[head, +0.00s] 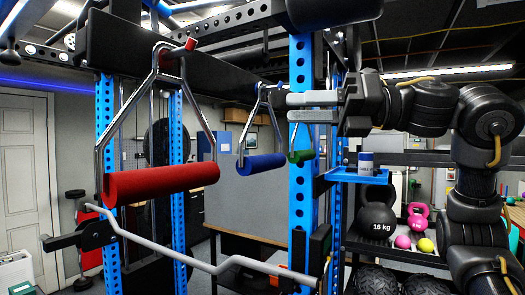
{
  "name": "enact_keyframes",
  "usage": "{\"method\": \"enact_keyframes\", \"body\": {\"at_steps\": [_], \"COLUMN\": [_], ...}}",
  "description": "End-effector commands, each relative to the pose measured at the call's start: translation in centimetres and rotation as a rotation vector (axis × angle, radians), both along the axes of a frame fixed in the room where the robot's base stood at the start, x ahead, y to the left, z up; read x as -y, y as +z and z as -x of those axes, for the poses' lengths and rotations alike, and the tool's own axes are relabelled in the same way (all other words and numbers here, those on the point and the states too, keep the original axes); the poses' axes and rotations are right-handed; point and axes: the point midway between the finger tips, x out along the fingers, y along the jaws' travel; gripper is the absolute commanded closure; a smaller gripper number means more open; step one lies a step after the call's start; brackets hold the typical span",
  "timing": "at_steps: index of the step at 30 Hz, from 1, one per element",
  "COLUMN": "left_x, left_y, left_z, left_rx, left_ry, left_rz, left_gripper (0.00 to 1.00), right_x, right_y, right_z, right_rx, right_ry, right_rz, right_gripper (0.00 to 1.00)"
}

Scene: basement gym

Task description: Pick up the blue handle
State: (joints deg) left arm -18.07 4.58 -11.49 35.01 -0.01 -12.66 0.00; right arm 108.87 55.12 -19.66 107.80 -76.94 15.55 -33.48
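The blue handle (261,164) hangs in the middle, a blue cylindrical grip under a metal triangular frame. My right gripper (283,107) comes in from the right. Its two grey fingers point left, one above the other with a narrow gap, their tips at the upper right side of the blue handle's frame. I cannot tell whether they touch the frame or have it between them. The blue grip itself is uncovered. My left gripper is not in view.
A larger red handle (160,183) hangs nearer at left, and a green handle (301,156) hangs just right of the blue one. A blue rack post (303,200) stands behind my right fingers. A curved grey bar (200,267) crosses below. A blue shelf (356,177) holds a can.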

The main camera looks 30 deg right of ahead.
Motion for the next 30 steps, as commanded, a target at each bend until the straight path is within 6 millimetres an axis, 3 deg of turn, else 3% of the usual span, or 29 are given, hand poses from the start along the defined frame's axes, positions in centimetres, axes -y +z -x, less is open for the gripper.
{"method": "enact_keyframes", "body": {"at_steps": [7, 12, 18, 25, 30], "left_x": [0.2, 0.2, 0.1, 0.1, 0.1], "left_y": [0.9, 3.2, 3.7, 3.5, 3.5], "left_z": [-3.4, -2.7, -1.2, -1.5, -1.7], "left_rx": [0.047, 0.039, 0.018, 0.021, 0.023], "left_ry": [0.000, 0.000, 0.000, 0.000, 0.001], "left_rz": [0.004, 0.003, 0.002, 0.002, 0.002], "left_gripper": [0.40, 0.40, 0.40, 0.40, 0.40], "right_x": [-0.8, -2.8, -4.3, -4.3, -4.3], "right_y": [0.3, 0.6, 0.2, 0.1, 0.1], "right_z": [-0.7, -2.4, -3.5, -3.6, -3.6], "right_rx": [0.000, -0.003, 0.000, 0.001, 0.001], "right_ry": [0.004, 0.006, 0.004, 0.004, 0.004], "right_rz": [0.000, 0.002, 0.000, -0.001, -0.001], "right_gripper": [0.67, 0.67, 0.67, 0.67, 0.88]}}
